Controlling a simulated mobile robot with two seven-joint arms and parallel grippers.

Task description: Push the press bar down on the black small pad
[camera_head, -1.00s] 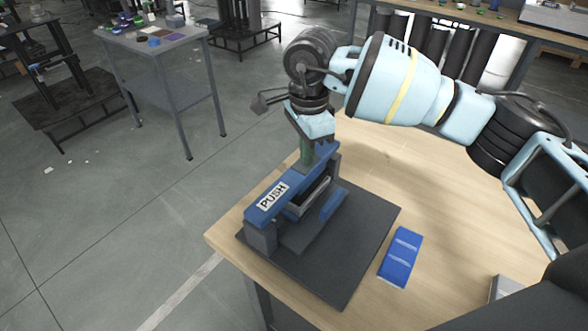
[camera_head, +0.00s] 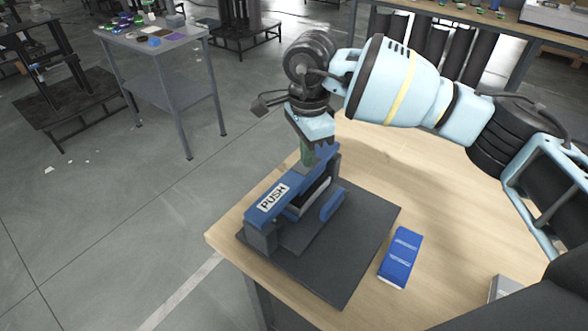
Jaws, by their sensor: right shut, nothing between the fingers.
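A press with a blue bar marked PUSH (camera_head: 272,199) stands on a black pad (camera_head: 340,282) on the wooden table. The bar lies lengthwise over the press, slanting up to the right in the picture. My right gripper (camera_head: 308,155) points down at the bar's far end, its fingers shut with nothing between them. The fingertips are partly hidden, so I cannot tell for certain whether they touch the bar. My left gripper does not show.
A blue box (camera_head: 400,258) lies on the table (camera_head: 447,217) right of the pad. A grey object (camera_head: 505,287) is at the lower right. Bare wood lies beyond the pad. The table's left edge is close to the press.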

